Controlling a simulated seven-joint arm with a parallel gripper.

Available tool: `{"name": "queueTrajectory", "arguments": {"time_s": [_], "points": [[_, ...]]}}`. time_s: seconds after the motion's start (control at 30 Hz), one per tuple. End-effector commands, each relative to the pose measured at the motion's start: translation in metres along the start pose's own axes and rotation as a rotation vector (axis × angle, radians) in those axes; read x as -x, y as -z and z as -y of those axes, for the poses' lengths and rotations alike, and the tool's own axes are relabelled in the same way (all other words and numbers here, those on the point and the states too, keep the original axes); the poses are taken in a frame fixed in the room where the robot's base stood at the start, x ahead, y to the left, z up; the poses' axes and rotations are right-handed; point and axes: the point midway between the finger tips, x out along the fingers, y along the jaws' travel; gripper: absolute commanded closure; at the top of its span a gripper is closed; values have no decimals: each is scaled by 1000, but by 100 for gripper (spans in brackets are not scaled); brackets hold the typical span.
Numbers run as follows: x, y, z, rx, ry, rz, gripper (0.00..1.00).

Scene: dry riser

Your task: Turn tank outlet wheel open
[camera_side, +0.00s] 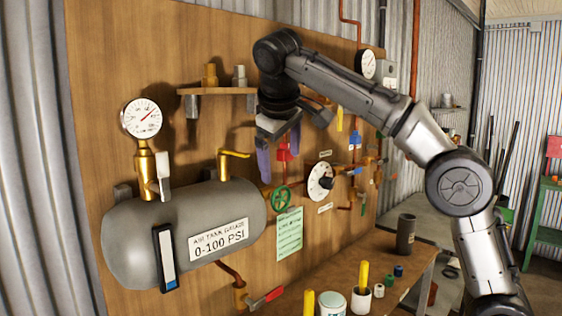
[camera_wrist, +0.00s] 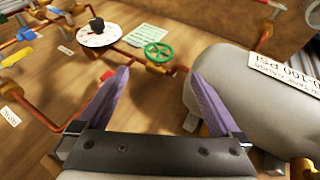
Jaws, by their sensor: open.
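The tank outlet wheel is a small green spoked handwheel (camera_side: 281,198) on a brass valve at the right end of the grey air tank (camera_side: 150,236). My gripper (camera_side: 267,165) is above and slightly left of the wheel in the side view, pointing down. In the wrist view my gripper (camera_wrist: 160,75) has its two purple fingers wide apart with nothing between them. The fingers do not appear to touch the wheel.
A white dial with a black knob (camera_side: 321,181) is right of the wheel, and a green notice (camera_side: 289,234) hangs below. A wooden shelf (camera_side: 215,91) with fittings is above. The bench (camera_side: 398,238) holds cans and small jars.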

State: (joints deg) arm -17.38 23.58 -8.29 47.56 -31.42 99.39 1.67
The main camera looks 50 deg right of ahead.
Motion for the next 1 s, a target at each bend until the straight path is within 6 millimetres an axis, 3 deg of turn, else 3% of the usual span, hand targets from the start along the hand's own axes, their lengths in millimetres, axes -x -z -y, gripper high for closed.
{"name": "queueTrajectory", "arguments": {"time_s": [0.23, 0.47, 0.73, 0.87, 1.0], "points": [[-9, -17, 30, -44, 172, 37, 0], [-2, -33, 85, -381, 506, 97, 0], [38, -49, 143, -957, 951, 372, 0], [63, -50, 156, -1283, 1151, 597, 0], [84, -45, 154, -1644, 1331, 907, 0]]}}
